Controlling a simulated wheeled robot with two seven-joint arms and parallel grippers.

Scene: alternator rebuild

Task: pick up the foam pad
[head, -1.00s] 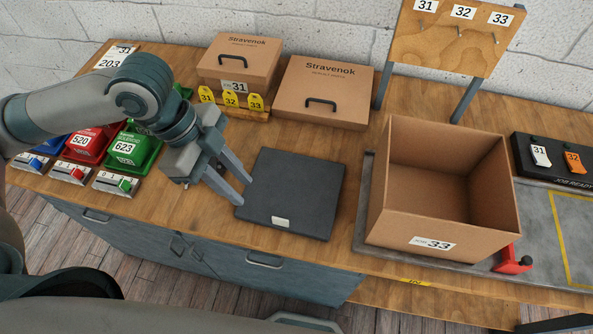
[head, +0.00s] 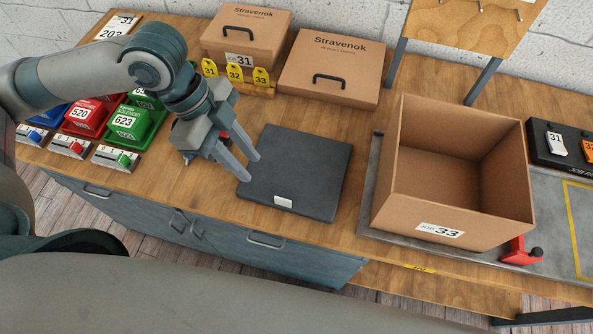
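A flat dark grey square pad (head: 297,172), which I take to be the foam pad, lies on the wooden bench in the middle of the head view. It has a small white label (head: 283,202) at its front edge. My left gripper (head: 249,168) is open, its two fingers apart and pointing down at the pad's left edge. One fingertip overlaps the pad in the picture; I cannot tell whether it touches. Nothing shows between the fingers. My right gripper is not in view.
An open cardboard box (head: 455,185) marked 33 stands right of the pad on a grey tray. Closed boxes (head: 333,72) and yellow tags (head: 235,75) stand behind. Red (head: 88,115) and green (head: 137,122) bins sit at the left. Bare bench lies between pad and tray.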

